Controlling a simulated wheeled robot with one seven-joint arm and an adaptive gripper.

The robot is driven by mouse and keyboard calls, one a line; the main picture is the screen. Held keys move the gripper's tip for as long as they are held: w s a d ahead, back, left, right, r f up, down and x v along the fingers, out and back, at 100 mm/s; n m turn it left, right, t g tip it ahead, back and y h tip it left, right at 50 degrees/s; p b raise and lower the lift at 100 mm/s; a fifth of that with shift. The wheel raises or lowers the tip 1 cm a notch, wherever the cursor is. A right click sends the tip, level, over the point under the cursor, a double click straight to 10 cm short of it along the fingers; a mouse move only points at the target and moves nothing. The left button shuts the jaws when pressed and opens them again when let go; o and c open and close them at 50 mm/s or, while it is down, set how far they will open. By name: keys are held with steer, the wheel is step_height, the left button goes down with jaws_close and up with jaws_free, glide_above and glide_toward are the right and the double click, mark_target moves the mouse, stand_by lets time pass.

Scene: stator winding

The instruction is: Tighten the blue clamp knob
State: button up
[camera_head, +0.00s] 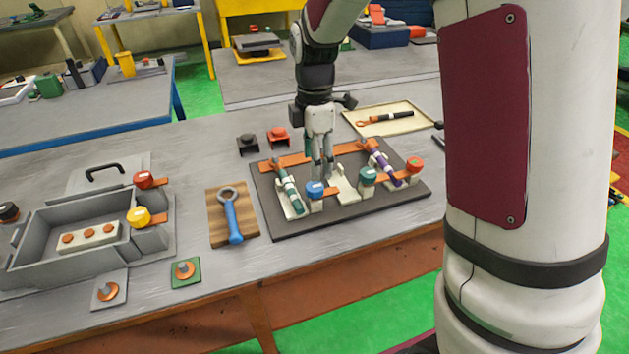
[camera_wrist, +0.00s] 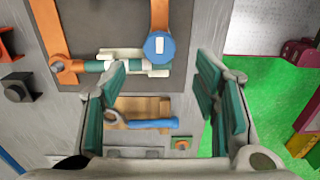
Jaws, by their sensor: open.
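The blue clamp knob (camera_head: 315,189) stands at the front edge of the dark fixture board (camera_head: 270,215), beside the teal-handled tool in its white holder. In the wrist view the blue knob (camera_wrist: 160,46) has a white mark on top and an orange strap (camera_wrist: 160,14) at it. My gripper (camera_head: 322,180) is over the board, close behind the knob in the head view. In the wrist view my gripper (camera_wrist: 158,85) has its jaws wide apart with nothing between them; the knob lies beyond the fingertips. I cannot tell the exact height gap.
A green knob (camera_head: 368,176) and an orange-red knob (camera_head: 414,164) stand along the same board. A blue-handled wrench (camera_head: 233,222) lies on a wooden block to the left. A grey tray (camera_head: 40,224) with red and yellow knobs stands farther left.

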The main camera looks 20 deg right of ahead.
mark_target(315, 186)
step_height(315, 186, down, 7)
steer(key=shift+f, duration=0.15)
steer(key=shift+c, duration=0.3)
steer(key=c, duration=1.1)
